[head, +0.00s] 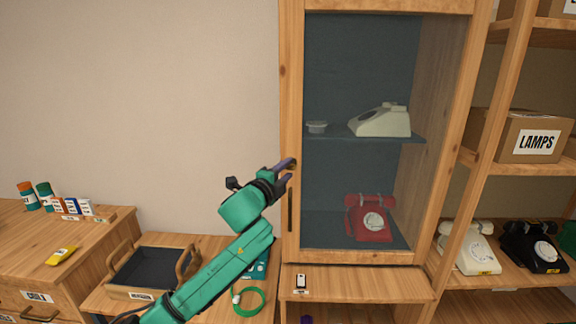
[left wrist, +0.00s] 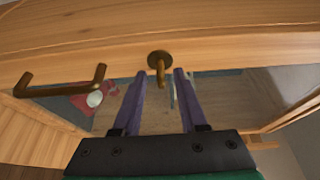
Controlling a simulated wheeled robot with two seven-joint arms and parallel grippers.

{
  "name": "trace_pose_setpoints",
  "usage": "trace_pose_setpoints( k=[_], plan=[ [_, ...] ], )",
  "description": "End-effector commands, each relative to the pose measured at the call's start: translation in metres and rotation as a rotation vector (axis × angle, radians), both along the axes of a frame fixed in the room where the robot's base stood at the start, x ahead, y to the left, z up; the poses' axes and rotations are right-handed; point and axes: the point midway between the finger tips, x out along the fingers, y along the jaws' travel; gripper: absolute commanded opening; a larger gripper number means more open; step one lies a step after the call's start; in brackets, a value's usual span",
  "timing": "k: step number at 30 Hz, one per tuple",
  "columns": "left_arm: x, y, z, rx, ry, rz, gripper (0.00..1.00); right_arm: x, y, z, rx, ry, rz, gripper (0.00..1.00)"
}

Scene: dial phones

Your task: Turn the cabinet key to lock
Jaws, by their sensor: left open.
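The wooden cabinet (head: 291,100) has a closed glass-fronted door, with a dark vertical handle (head: 290,210) on its left frame. In the left wrist view, the brass key (left wrist: 160,68) sticks out from a round plate on the wooden door frame, and the brass handle (left wrist: 70,87) is to its left. My left gripper (head: 288,167) is at the door's left frame, above the handle. Its purple fingers (left wrist: 160,76) are open, one on each side of the key, with visible gaps. In the head view the key is hidden by the gripper. My right gripper is not in view.
Behind the glass are a cream phone (head: 382,121) and a red phone (head: 370,218). A wooden tray (head: 130,294) and a green cable (head: 248,301) lie on the lower left counter. Open shelves with a LAMPS box (head: 517,137) and phones stand at right.

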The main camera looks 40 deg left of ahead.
Motion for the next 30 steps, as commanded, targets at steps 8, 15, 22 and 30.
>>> trace_pose_setpoints(
  k=[8,15,22,30],
  plan=[
    [0.011,0.002,-0.001,0.001,0.0,-0.001,0.42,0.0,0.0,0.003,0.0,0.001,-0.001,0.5],
    [0.011,0.002,-0.001,0.0,0.0,-0.001,0.0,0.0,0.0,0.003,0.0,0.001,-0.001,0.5],
    [0.011,0.002,-0.001,-0.004,-0.002,-0.001,0.0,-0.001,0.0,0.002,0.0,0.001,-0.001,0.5],
    [0.011,0.002,-0.004,-0.059,-0.044,-0.001,0.0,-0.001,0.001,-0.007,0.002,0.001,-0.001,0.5]
  ],
)
